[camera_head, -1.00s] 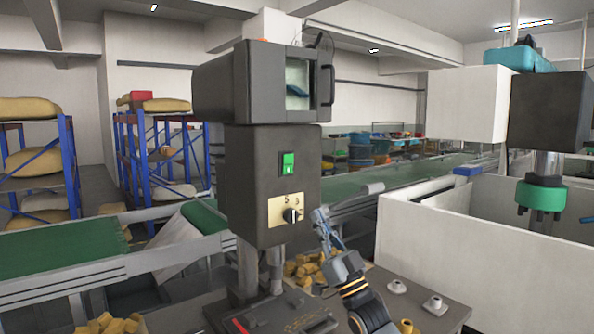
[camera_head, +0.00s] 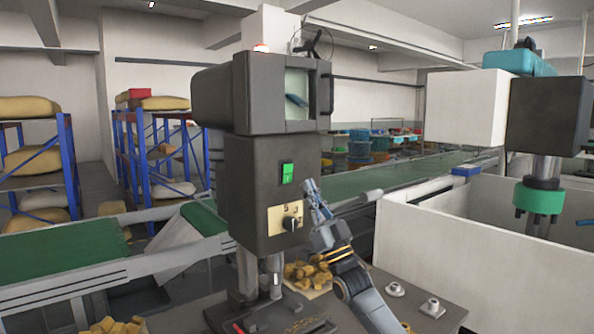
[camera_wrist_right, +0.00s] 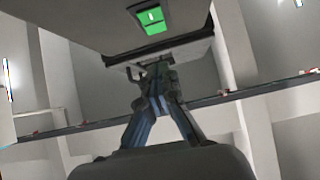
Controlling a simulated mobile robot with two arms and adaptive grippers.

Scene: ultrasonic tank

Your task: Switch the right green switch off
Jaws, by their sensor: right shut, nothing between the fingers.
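The green switch (camera_head: 287,173) sits on the right face of a dark grey machine box (camera_head: 250,190), above a yellow dial plate (camera_head: 277,220) with a black knob (camera_head: 290,224). It also shows at the top of the right wrist view (camera_wrist_right: 154,22). My right gripper (camera_head: 309,186) is shut and empty, pointing up, to the right of the box and a little below and right of the switch. In the right wrist view its fingertips (camera_wrist_right: 143,72) are below the switch; I cannot tell the exact gap. My left gripper is not in view.
The machine's upper housing (camera_head: 255,92) with a window overhangs the switch panel. Yellow blocks (camera_head: 302,275) lie in a tray below. A green conveyor (camera_head: 370,182) runs behind. A white-walled enclosure (camera_head: 430,240) stands on the right.

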